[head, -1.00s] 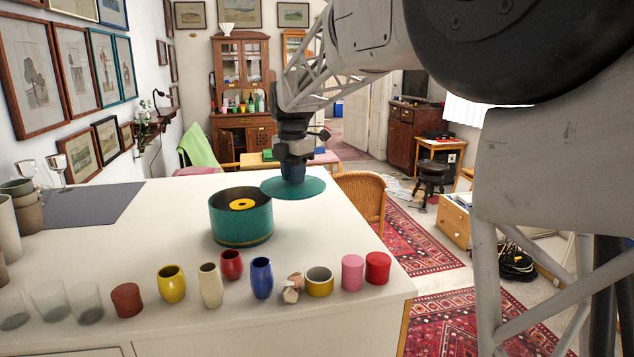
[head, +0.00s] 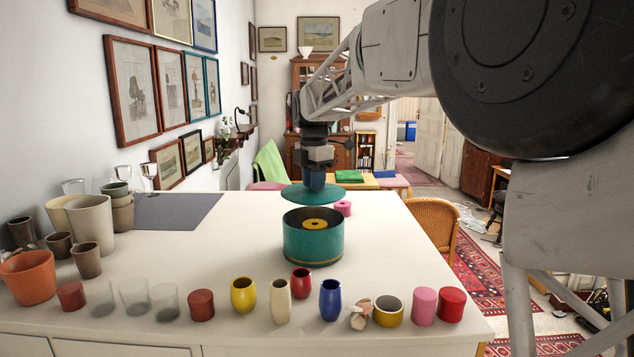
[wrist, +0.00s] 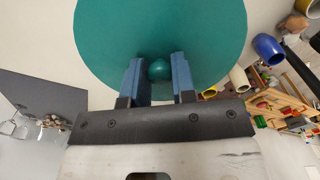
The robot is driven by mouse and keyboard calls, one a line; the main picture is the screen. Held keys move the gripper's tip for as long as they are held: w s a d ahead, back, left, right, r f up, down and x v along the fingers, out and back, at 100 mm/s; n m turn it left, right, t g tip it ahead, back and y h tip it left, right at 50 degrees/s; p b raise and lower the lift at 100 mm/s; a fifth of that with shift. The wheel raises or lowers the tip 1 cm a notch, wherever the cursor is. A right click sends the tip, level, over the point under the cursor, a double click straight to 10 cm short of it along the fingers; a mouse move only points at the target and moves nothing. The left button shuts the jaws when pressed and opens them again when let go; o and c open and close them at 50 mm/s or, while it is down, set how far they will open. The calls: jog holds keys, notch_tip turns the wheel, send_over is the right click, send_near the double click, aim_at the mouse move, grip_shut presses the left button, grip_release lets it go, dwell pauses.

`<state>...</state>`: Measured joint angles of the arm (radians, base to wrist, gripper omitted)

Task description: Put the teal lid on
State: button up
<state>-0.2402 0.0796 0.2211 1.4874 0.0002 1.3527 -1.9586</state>
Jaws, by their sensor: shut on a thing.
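The teal lid (head: 311,194) is a flat disc with a small round knob, held level in the air. My gripper (head: 314,182) is shut on the lid's knob; in the wrist view the blue fingers (wrist: 158,72) stand on both sides of the knob and the lid (wrist: 160,30) fills the top. The teal round container (head: 314,244) stands open on the white table, with a yellow ring-shaped piece (head: 315,225) inside. The lid hangs above the container's far rim, apart from it. The container does not show in the wrist view.
A row of cups and vases, including a blue vase (head: 330,300) and a yellow cup (head: 388,310), lines the table's front edge. A pink piece (head: 343,208) lies behind the container. Pots and glasses crowd the left; a grey mat (head: 176,211) lies behind.

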jog(key=shift+f, duration=0.15)
jog(key=shift+f, duration=2.35)
jog(key=shift+f, duration=0.8)
dwell(0.7)
jog(key=o, duration=1)
jog(key=shift+r, duration=3.9)
jog(key=shift+s+d, duration=0.1)
